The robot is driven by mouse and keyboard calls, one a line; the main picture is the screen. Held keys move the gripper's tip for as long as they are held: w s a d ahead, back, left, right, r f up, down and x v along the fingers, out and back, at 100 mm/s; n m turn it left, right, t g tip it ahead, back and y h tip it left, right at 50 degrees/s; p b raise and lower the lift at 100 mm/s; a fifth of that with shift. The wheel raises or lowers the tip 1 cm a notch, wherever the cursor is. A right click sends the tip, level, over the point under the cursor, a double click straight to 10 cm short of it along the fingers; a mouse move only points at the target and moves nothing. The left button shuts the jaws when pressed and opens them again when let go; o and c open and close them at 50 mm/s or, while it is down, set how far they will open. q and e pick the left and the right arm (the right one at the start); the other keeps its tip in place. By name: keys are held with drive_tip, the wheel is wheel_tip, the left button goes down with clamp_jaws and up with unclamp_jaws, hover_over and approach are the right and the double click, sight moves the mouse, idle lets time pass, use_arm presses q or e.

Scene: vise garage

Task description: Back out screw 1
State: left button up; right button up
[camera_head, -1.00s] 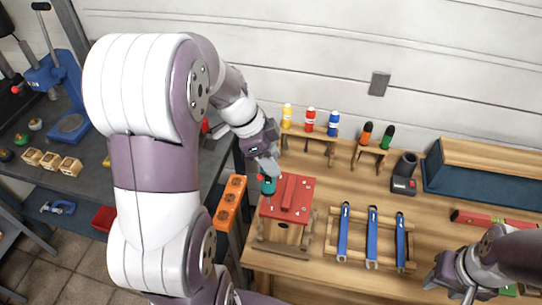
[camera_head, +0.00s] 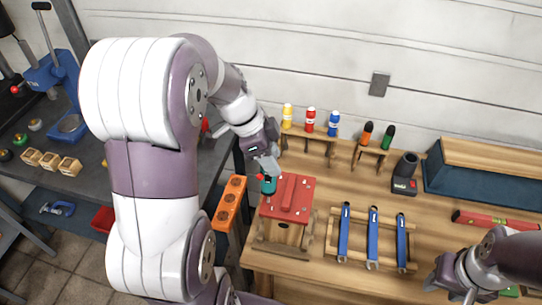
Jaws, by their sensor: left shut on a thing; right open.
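A red plate (camera_head: 289,198) with a raised red bar lies on a wooden box (camera_head: 284,232) on the workbench. Small screw heads show on the plate, too small to tell apart. My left gripper (camera_head: 268,168) is shut on a teal driver (camera_head: 269,185), which stands roughly upright over the plate's far left corner. The driver's tip and any screw under it are hidden. My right gripper (camera_head: 463,291) is open and empty at the bench's front right.
A rack with blue wrenches (camera_head: 372,240) lies right of the box. Coloured bottles (camera_head: 310,119) stand in a rack behind. An orange block with holes (camera_head: 229,202) is at the left bench edge. A red level (camera_head: 490,220) and a blue bin (camera_head: 470,185) are at the right.

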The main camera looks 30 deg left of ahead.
sight(275, 144)
use_arm(q)
drive_tip(key=shift+s+d+f+b, duration=0.1)
drive_tip(key=shift+s+f+b, duration=0.15)
drive_tip(key=shift+b, duration=0.15)
idle(0.5)
drive_tip(key=shift+r, duration=0.2)
idle(0.4)
wheel_tip(275, 144, up, 6)
drive_tip(key=p, duration=0.4)
drive_tip(key=shift+w+r, duration=0.15)
drive_tip(key=shift+r, duration=0.1)
drive_tip(key=shift+w+r+p, duration=0.15)
drive_tip(key=shift+r+p, duration=0.3)
drive_tip(key=shift+p, duration=0.15)
drive_tip(key=shift+f, duration=0.1)
